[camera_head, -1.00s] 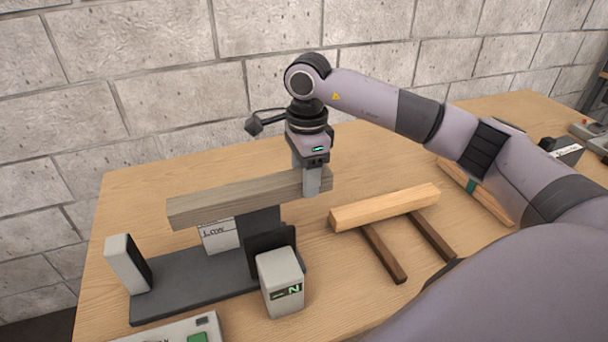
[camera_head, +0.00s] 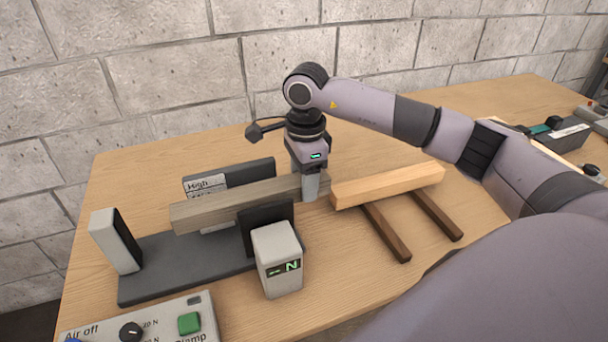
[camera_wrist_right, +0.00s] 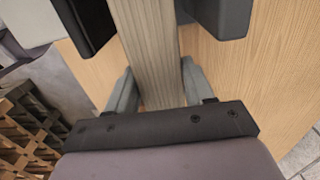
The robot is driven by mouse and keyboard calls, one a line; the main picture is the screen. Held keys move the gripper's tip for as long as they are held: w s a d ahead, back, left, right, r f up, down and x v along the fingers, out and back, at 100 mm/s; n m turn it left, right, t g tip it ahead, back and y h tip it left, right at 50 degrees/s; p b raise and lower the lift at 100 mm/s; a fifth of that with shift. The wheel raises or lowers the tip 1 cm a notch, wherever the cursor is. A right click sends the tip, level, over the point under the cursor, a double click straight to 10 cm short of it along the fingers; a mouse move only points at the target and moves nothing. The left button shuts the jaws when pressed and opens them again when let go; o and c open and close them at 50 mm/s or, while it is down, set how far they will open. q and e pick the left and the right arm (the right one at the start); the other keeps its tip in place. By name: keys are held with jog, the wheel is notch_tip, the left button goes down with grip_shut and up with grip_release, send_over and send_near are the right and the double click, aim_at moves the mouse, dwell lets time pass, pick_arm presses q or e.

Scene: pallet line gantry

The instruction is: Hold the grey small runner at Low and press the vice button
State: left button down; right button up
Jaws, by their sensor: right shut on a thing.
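The grey small runner (camera_head: 240,202) is a long grey wooden bar. My right gripper (camera_head: 311,190) is shut on its right end and points down. In the right wrist view the runner (camera_wrist_right: 152,55) runs away between the two fingers (camera_wrist_right: 155,92). My left gripper is not in view.
A light wooden bar (camera_head: 388,186) lies across two dark strips (camera_head: 386,232) right of the gripper. A force display (camera_head: 278,260) stands by the right jaw, reading "– N". A dark device (camera_head: 560,135) sits at far right. A block wall is behind the table.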

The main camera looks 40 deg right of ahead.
notch_tip(320, 180, down, 5)
jog(key=b, duration=0.3)
jog(key=shift+f+b, duration=0.35)
jog(key=shift+b, duration=0.1)
